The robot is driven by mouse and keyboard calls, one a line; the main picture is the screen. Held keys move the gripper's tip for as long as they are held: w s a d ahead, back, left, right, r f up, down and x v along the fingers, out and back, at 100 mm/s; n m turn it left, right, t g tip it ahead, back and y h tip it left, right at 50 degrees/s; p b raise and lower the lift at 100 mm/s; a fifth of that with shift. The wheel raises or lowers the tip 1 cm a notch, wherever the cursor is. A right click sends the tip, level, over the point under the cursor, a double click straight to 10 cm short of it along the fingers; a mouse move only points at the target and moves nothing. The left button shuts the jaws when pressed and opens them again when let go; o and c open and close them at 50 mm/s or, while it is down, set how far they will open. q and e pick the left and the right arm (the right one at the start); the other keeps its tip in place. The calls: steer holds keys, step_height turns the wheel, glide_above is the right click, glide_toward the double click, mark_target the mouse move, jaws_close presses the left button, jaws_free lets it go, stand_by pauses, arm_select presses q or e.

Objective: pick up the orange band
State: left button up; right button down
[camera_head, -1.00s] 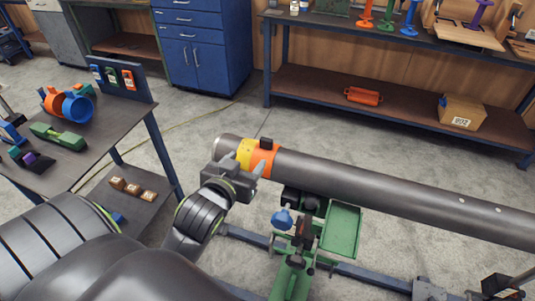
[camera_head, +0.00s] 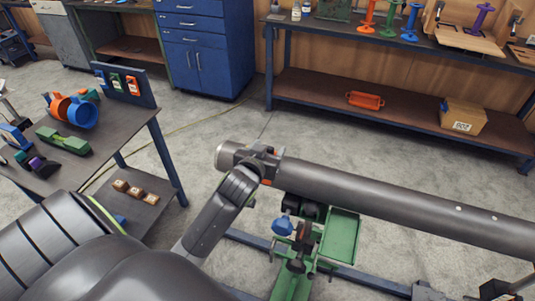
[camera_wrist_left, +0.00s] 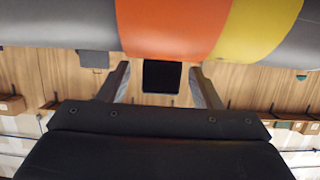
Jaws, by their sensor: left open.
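The orange band (camera_wrist_left: 172,28) wraps around the grey pipe (camera_head: 400,195) near its left end, with a yellow band (camera_wrist_left: 258,28) beside it. In the head view my left gripper (camera_head: 265,152) covers most of the orange band; only slivers of orange show. In the left wrist view a black block (camera_wrist_left: 161,77) sits at the orange band's edge. My open left gripper (camera_wrist_left: 158,80) has one finger on each side of this block, with gaps visible. My right gripper is not in view.
A green stand with a tray (camera_head: 343,235) is under the pipe. A side table (camera_head: 100,150) with coloured parts stands left. Behind the pipe is a shelf bench (camera_head: 310,88) with an orange part (camera_head: 365,100) and a cardboard box (camera_head: 463,115). Floor between is clear.

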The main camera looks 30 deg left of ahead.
arm_select(q)
steer(key=shift+x, duration=1)
steer(key=shift+s, duration=0.1)
steer(key=c, duration=1.1)
steer(key=shift+r, duration=0.1)
